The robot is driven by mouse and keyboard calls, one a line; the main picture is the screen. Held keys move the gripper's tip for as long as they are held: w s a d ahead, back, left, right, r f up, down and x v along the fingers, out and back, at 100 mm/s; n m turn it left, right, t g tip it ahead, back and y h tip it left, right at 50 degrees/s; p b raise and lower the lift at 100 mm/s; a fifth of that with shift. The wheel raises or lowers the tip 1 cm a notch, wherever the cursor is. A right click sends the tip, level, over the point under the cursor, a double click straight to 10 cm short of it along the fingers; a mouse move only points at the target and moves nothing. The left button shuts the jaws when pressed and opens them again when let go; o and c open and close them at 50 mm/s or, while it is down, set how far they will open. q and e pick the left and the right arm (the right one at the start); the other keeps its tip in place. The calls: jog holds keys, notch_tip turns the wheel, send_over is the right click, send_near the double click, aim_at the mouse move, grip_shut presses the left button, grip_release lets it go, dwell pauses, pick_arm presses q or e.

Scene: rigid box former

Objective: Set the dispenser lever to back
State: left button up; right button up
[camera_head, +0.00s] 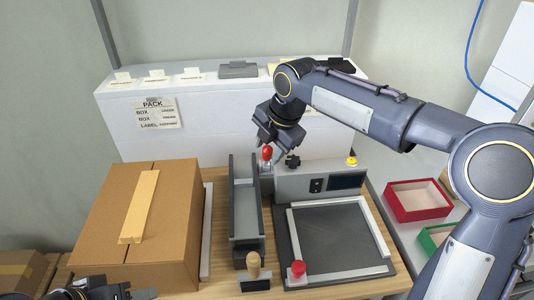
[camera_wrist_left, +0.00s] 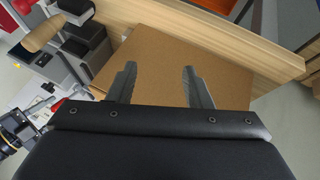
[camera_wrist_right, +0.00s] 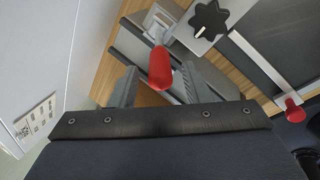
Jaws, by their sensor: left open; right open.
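The dispenser lever has a red knob (camera_head: 267,153) and stands at the back end of a grey channel-shaped dispenser (camera_head: 247,208). My right gripper (camera_head: 269,146) is open just above the knob and points down. In the right wrist view the red knob (camera_wrist_right: 160,68) shows between the two open fingers, with a gap on each side. The lever's pivot is hidden. My left gripper is open and empty in the left wrist view (camera_wrist_left: 158,70), over a brown surface. Only part of it shows at the head view's bottom left.
A closed cardboard box (camera_head: 125,225) with a tape strip stands left. A wooden-handled stamp (camera_head: 254,268) is in front of the dispenser. A grey unit with a black star knob (camera_head: 293,161) stands close right of the lever. A framed black plate (camera_head: 340,240) lies in front of it.

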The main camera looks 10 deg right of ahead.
jog(key=shift+x, duration=1.25)
grip_shut()
